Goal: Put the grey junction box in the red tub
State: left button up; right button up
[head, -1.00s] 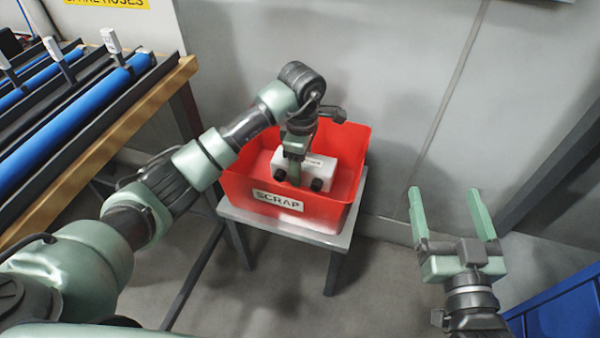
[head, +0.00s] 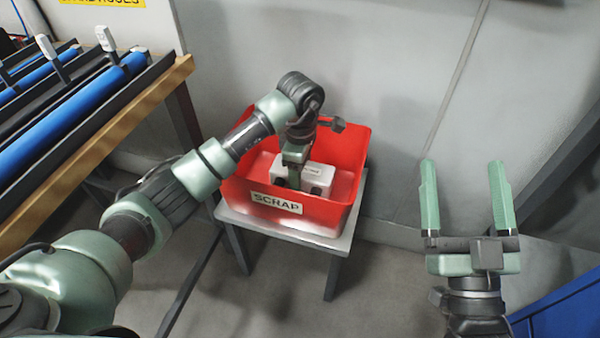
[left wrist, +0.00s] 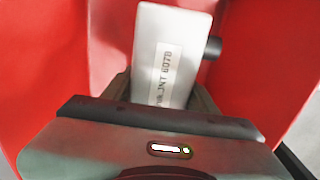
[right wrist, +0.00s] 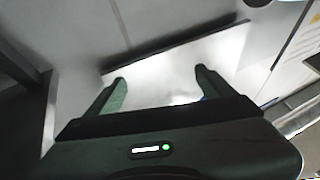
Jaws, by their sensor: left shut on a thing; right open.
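The grey junction box (head: 318,178) is a pale grey block with dark round fittings on its front and a label on top. It is inside the red tub (head: 240,192), which is marked SCRAP, below the rim. My left gripper (head: 294,176) reaches down into the tub and is shut on the box. In the left wrist view the box (left wrist: 172,50) sits between the fingers, with red walls around it. Whether the box touches the tub's floor cannot be told. My right gripper (head: 468,195) is open and empty, to the right of the tub.
The tub stands on a small grey table (head: 345,238) against the wall. A rack with blue rollers (head: 60,125) and a wooden edge is at the left. A blue container (head: 565,310) is at the lower right. Floor between them is clear.

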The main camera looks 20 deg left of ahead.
pick_arm(q)
jog(key=shift+f, duration=0.35)
jog(key=o, duration=1.7)
pick_arm(e)
jog(key=shift+s+r+t, duration=0.5)
jog(key=shift+r+t, duration=0.1)
jog(key=shift+r, duration=0.2)
pick_arm(q)
jog(key=shift+r, duration=0.1)
pick_arm(e)
jog(key=shift+w, duration=0.1)
pick_arm(q)
notch_tip(320, 180, up, 3)
jog(key=shift+f+p, duration=0.1)
jog(key=shift+p, duration=0.45)
notch_tip(320, 180, up, 5)
jog(key=shift+r+p, duration=0.15)
jog(key=shift+p, duration=0.5)
jog(key=shift+r, duration=0.2)
pick_arm(e)
notch_tip(320, 180, down, 12)
jog(key=w+d+g+h, duration=0.1)
jog(key=w+g+h, duration=0.1)
jog(key=g, duration=0.5)
